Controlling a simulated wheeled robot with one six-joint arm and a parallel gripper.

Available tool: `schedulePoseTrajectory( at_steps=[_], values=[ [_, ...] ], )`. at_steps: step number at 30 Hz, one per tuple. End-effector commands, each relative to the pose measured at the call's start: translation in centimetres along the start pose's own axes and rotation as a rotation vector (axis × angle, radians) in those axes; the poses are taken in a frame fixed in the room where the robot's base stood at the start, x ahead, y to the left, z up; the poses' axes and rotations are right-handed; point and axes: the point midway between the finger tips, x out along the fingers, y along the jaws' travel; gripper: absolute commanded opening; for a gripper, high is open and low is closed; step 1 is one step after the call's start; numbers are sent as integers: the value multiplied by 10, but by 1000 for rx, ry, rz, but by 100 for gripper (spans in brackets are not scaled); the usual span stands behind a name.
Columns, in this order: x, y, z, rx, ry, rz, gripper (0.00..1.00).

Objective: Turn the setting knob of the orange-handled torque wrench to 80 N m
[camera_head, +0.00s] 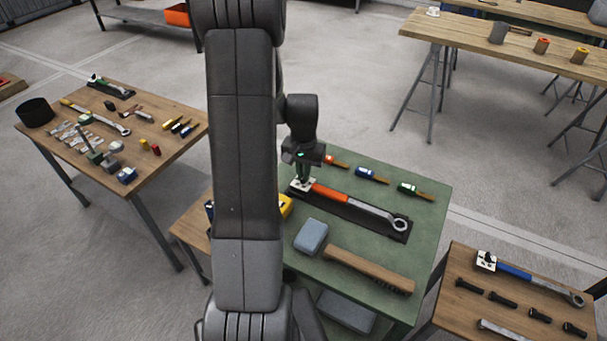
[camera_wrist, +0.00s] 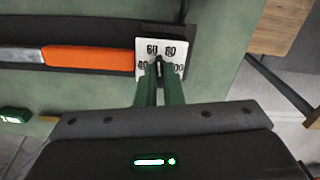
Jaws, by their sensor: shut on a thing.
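The orange-handled torque wrench (camera_head: 330,194) lies on a dark tray (camera_head: 398,236) on the green table. Its orange grip also shows in the wrist view (camera_wrist: 88,58). At the handle's end is a white dial plate (camera_wrist: 144,44), with 60 and 80 readable and two more numbers partly covered by my fingers. My gripper (camera_wrist: 160,76) is at the plate with its green fingers shut on the dark setting knob (camera_wrist: 159,65). The knob is mostly hidden between the fingertips, and I cannot tell exactly which number it points to. The head view shows my gripper (camera_head: 303,174) above the handle's left end.
A blue-grey box (camera_head: 311,236) and a brush (camera_head: 370,268) lie in front of the wrench. Several small coloured-handled tools lie behind it, including a blue one (camera_head: 372,175). A blue-handled wrench (camera_head: 520,273) lies on the right table. Another table (camera_head: 75,150) with tools stands left.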

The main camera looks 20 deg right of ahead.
Motion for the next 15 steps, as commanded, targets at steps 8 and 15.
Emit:
schedulePoseTrajectory(
  at_steps=[8,15],
  values=[
    [1,0,-1,262,3,-1,0],
    [0,0,0,463,1,-1,0]
  ],
)
